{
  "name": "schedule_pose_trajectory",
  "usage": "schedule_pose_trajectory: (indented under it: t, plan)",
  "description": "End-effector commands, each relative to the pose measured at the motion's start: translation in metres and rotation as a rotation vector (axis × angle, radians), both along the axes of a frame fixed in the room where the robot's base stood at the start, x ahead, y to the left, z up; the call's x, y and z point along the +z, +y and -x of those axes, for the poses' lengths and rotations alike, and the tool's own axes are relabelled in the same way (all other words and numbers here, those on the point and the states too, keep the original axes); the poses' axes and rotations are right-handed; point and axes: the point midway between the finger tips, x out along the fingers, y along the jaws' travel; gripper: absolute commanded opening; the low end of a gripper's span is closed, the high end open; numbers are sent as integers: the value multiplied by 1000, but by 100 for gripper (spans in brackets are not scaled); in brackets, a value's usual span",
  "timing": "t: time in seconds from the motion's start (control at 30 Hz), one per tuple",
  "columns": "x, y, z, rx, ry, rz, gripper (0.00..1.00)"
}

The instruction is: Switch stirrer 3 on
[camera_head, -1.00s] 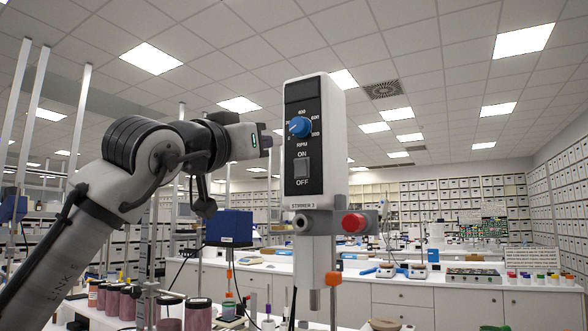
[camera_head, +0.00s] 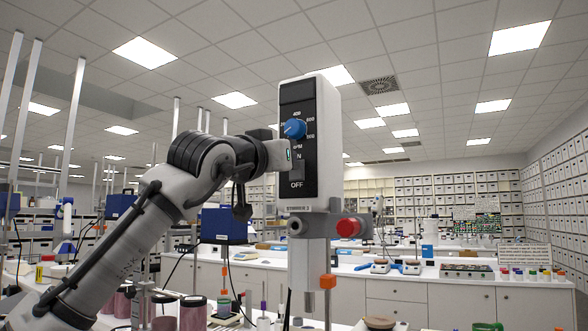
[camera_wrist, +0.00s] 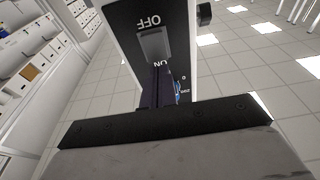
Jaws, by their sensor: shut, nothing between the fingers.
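The stirrer (camera_head: 328,150) is a tall white unit with a black front panel, its label below. The panel carries a blue RPM knob (camera_head: 294,128) and a grey rocker switch (camera_head: 297,174) between ON and OFF. The wrist view shows the panel upside down, with the rocker switch (camera_wrist: 153,45) clear and the knob (camera_wrist: 178,90) partly hidden. I cannot tell which way the rocker is tipped. My gripper (camera_head: 287,153) is shut and empty, just in front of the panel beside the ON end, covering part of the lettering. Whether it touches is unclear.
A red clamp knob (camera_head: 349,227) sticks out below the stirrer's housing. Jars of dark pink pigment (camera_head: 193,313) stand on the bench at lower left. A blue box (camera_head: 224,225) is behind my arm. Air around the upper housing is free.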

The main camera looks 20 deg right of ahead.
Motion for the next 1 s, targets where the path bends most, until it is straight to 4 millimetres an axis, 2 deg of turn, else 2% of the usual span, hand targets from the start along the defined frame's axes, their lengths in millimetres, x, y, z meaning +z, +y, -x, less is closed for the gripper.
schedule_pose_trajectory:
  t: [0.67, 0.83, 1.0]
  plan:
    - [0, -7, -6, -1, 1, 1, 0]
    - [-1, -2, -2, 0, 1, 0, 0]
    - [-1, 12, 8, 0, 1, 2, 0]
